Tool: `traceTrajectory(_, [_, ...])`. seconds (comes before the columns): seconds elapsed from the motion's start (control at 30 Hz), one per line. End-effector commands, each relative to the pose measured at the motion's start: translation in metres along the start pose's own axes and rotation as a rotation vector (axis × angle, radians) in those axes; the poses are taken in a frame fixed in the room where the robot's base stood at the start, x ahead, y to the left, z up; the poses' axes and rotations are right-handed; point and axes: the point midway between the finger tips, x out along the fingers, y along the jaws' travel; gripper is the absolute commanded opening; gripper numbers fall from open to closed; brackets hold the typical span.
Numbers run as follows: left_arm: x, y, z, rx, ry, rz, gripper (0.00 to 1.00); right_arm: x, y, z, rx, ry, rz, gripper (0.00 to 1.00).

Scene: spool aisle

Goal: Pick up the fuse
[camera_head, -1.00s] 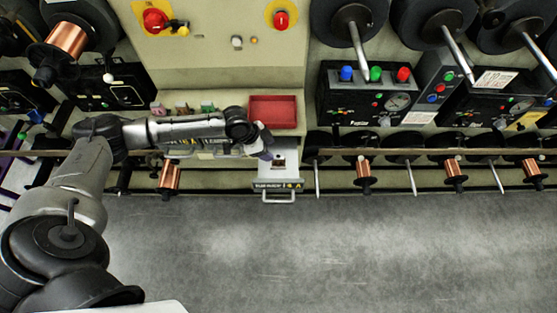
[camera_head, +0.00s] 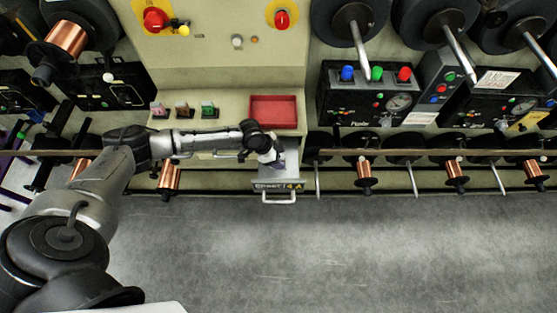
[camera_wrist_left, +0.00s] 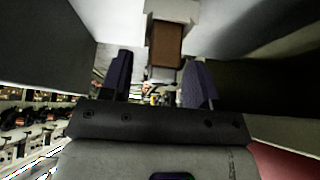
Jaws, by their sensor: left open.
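The fuse (camera_wrist_left: 165,46) shows in the left wrist view as a small block with a brown face and white parts. It is in the open drawer (camera_head: 291,174) under the console; in the head view my left gripper (camera_head: 277,160) covers it. In the left wrist view my left gripper (camera_wrist_left: 158,78) is open, with a dark finger on either side. The fuse shows beyond and between the fingertips, and I see no finger closed on it. My right gripper is not in view.
A red tray (camera_head: 273,111) is on the console ledge above the drawer. Several small coloured fuse-like blocks (camera_head: 182,110) stand to its left. A long rail (camera_head: 400,152) and copper spools (camera_head: 364,172) run to the right of the drawer. The grey floor (camera_head: 330,250) is clear.

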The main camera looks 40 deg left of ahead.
Motion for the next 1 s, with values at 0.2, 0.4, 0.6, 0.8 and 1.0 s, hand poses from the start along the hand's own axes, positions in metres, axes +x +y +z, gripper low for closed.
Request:
traceTrajectory(0.2, [-0.0003,-0.0001,0.0,0.0,0.0,0.0,0.43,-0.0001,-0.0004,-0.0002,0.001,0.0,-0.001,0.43])
traceTrajectory(0.4, [-0.0004,-0.0001,0.0001,0.0,0.0,0.0,0.24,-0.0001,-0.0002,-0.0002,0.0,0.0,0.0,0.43])
traceTrajectory(0.6, [-0.0005,-0.0001,0.0001,0.0,0.0,0.0,0.05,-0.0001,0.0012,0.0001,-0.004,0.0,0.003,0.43])
traceTrajectory(0.8, [-0.0006,-0.0002,-0.0001,0.0,0.0,0.0,0.0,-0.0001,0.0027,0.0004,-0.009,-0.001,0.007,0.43])
traceTrajectory(1.0, [-0.0044,-0.0005,-0.0022,0.0,0.001,-0.001,0.0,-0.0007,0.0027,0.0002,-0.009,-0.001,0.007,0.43])
